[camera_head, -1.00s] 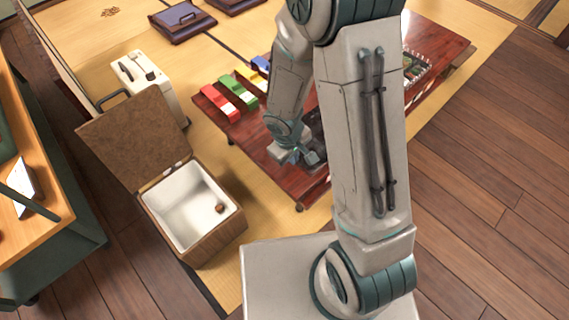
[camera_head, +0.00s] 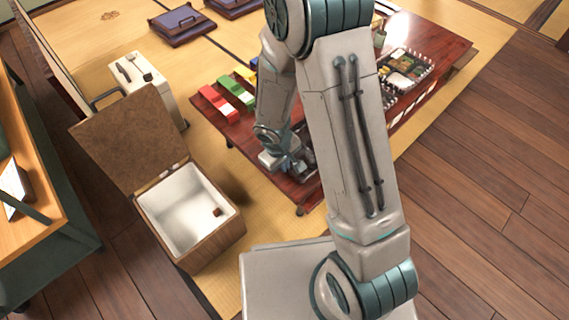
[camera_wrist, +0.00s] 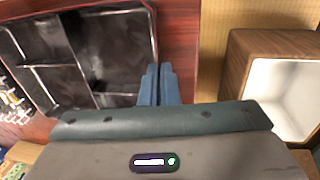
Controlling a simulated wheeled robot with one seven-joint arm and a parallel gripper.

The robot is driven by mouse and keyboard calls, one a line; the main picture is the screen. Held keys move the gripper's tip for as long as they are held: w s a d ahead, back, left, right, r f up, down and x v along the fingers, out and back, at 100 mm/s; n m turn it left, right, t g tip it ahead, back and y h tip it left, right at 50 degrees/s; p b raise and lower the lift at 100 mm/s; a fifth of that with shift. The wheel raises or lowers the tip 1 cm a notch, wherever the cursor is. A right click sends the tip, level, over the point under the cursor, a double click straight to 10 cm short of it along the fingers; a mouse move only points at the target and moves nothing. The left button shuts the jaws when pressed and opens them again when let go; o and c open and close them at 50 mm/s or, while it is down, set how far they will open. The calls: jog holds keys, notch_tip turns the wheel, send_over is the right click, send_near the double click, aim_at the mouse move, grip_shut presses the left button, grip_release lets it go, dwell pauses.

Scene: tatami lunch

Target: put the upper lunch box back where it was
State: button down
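An empty black lunch box with dividers (camera_wrist: 90,55) fills the left of the wrist view; only a dark part of it (camera_head: 308,158) shows beside my gripper in the head view. My gripper (camera_wrist: 158,72) has its two blue fingers close together at the box's right wall and looks shut on that wall. In the head view my gripper (camera_head: 294,168) is low over the near edge of the red table (camera_head: 312,190). I cannot tell whether the box rests on the table. A filled lunch box (camera_head: 405,70) lies farther right on the table, and another is partly hidden by my arm.
Red (camera_head: 219,104) and green (camera_head: 236,92) blocks lie on the table's left end. A cream case (camera_head: 150,85) stands behind the brown box.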

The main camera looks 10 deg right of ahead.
jog(key=c, duration=1.7)
grip_release()
notch_tip(320, 180, up, 12)
jog(key=s+a+p, duration=0.1)
jog(key=a+p, duration=0.1)
jog(key=p, duration=0.4)
jog(key=s+d+r+m, duration=0.2)
jog(key=s+d+r, duration=0.1)
jog(key=r, duration=0.3)
jog(key=s+d+r+m+y, duration=0.1)
jog(key=s+d+r+m, duration=0.1)
jog(key=s+d+r, duration=0.2)
jog(key=s+d+r+m, duration=0.3)
jog(key=s+r, duration=0.2)
jog(key=r, duration=0.2)
jog(key=shift+d+r+y, duration=0.2)
jog(key=shift+r+y, duration=0.1)
jog(key=shift+r, duration=0.1)
